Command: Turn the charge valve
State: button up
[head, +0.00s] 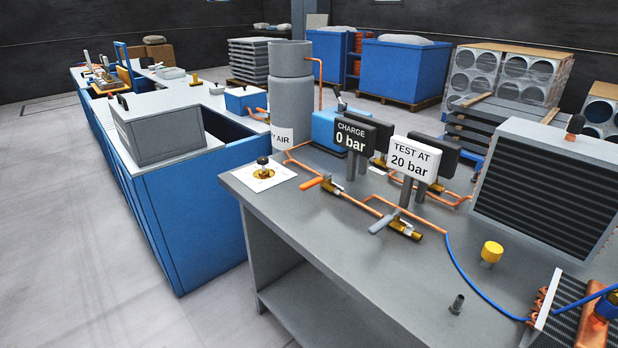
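A valve with an orange lever (312,183) and a small brass body (329,187) sits in the copper pipe line on the grey bench (275,222). The black sign reading "CHARGE 0 bar" (354,138) stands just behind and to the right of it. A second valve with a grey lever (380,224) and a brass body (404,229) sits further right, below the white sign "TEST AT 20 bar" (411,158). I see no label on either valve itself; the orange one is nearer the charge sign. My gripper is not in view.
A black-knobbed brass fitting (263,170) on a white plate is at the bench's left. A finned coil unit (545,190), yellow cap (491,252), small metal fitting (457,304) and blue hose (480,288) are right. The bench's front left is clear.

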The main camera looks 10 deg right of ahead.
aim_at(306, 185)
jog(key=i+j, duration=0.7)
jog(key=i, duration=0.15)
